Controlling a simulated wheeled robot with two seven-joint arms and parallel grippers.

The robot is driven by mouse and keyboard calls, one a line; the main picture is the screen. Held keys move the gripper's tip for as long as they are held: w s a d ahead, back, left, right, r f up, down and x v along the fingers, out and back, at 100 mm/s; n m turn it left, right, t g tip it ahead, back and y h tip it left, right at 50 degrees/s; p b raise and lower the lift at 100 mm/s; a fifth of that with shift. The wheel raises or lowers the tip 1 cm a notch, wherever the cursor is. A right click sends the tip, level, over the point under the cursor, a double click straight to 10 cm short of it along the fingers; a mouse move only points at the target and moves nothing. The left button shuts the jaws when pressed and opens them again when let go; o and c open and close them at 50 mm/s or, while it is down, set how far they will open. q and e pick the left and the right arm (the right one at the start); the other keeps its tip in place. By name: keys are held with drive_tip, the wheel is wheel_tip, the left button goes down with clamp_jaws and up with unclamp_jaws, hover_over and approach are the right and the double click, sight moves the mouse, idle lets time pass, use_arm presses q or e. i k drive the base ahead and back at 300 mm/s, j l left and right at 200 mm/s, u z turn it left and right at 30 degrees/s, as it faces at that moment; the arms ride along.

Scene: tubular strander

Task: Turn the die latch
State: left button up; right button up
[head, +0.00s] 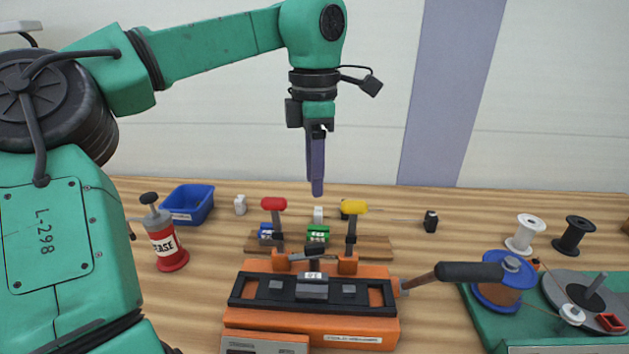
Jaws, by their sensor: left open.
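My left gripper (317,192) hangs from the green arm and points straight down, in the air above the back of the bench. It is seen edge-on, open, with nothing visible in it. Below and in front of it stands an orange bench machine (310,325) with a black top plate. A small dark latch-like piece (312,251) sits at the middle of its back edge, between two orange blocks; I take it for the die latch. The gripper is apart from it. My right gripper is out of view.
A red-knobbed lever (274,204) and a yellow-knobbed lever (355,207) stand up behind the machine. A long black handle (468,271) juts right. A grease can (166,243) and blue bin (188,204) stand left. Spools (525,234) and a green machine (480,312) are right.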

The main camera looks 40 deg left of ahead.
sight(316, 250)
drive_tip(key=k+l, duration=1.6)
drive_tip(key=l, duration=0.2)
